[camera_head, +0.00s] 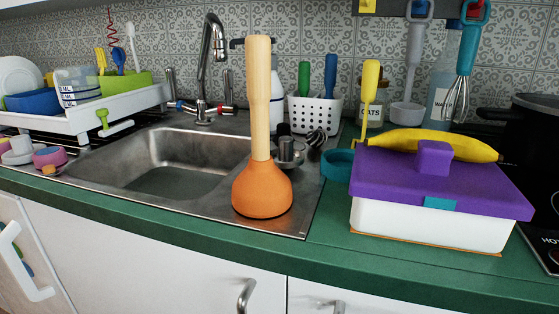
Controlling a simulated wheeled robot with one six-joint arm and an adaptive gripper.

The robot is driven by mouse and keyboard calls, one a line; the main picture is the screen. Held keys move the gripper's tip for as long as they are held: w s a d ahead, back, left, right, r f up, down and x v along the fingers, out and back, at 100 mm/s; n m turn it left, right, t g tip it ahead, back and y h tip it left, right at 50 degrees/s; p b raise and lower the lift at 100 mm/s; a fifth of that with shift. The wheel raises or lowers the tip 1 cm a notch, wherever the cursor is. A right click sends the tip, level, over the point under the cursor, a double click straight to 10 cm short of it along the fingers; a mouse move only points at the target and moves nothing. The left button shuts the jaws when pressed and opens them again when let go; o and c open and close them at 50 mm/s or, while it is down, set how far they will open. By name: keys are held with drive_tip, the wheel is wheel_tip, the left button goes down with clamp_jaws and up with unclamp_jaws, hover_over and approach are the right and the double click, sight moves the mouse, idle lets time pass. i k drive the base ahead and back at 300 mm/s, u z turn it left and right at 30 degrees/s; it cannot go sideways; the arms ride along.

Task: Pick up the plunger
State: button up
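The plunger (262,187) stands upright at the right front corner of the steel sink surround, on its orange cup. Its pale wooden handle (259,95) points straight up and overlaps the tap area and the back wall in the picture. The plunger is fully visible, with nothing in front of it. My gripper is not in view.
A white box with a purple lid (440,185) stands on the green counter (330,262) to the right. The sink basin (180,160) lies left of the plunger, with a tap (212,60) behind. A white perforated caddy (314,115) and small metal pieces (290,150) stand behind it.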

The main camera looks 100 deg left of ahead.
sight(262, 190)
drive_tip(key=u, duration=0.05)
drive_tip(key=k, duration=1.6)
drive_tip(key=u, duration=1.45)
